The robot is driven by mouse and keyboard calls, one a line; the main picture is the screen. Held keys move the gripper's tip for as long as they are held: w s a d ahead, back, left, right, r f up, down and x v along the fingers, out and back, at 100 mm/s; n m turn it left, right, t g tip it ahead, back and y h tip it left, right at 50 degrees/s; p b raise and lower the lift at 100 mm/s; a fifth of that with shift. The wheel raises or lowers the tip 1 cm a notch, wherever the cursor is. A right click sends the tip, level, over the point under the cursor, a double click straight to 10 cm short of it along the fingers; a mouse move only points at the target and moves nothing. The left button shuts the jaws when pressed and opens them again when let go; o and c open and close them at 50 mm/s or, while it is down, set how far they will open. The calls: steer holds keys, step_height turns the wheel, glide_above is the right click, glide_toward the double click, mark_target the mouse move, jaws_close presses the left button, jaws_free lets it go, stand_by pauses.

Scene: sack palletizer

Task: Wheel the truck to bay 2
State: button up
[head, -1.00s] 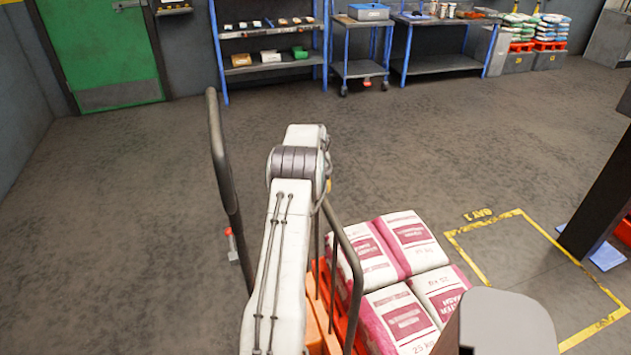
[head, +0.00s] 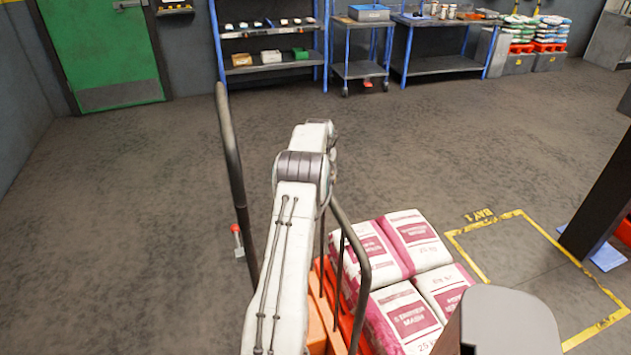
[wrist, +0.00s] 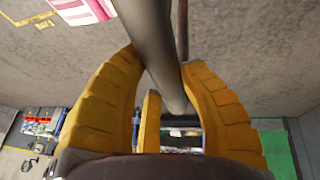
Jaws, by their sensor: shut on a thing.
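The truck shows in the head view with a dark tubular handle (head: 233,170) and an orange deck (head: 318,325). Its deck carries several white and magenta sacks (head: 410,240). In the wrist view my gripper (wrist: 165,75) has its yellow fingers closed around the dark handle bar (wrist: 150,35). In the head view my white arm hides the gripper and part of the handle. A floor marking labelled BAY 1 (head: 487,216) lies to the right of the sacks. I see no marking for bay 2.
Open grey floor (head: 130,230) lies to the left and ahead. A dark post (head: 604,190) stands at the right beside the marked bay. Blue shelving (head: 325,50), a blue wheeled cart (head: 345,68) and a workbench (head: 440,65) line the back wall, near a green door (head: 100,50).

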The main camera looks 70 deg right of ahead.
steer(key=shift+s+d, duration=0.7)
steer(key=shift+s, duration=0.1)
steer(key=o, duration=1.1)
steer(key=shift+w+a+f, duration=0.15)
steer(key=shift+w+f, duration=0.05)
steer(key=shift+w, duration=0.05)
steer(key=shift+o, duration=1)
steer(key=shift+w+a, duration=0.25)
steer(key=shift+a, duration=0.05)
steer(key=shift+r, duration=0.1)
steer(key=shift+s+a+r, duration=0.1)
steer(key=shift+r, duration=0.5)
steer(key=w+v, duration=0.1)
steer(key=v, duration=0.9)
steer(key=shift+s+a+r, duration=0.3)
steer(key=shift+s, duration=0.1)
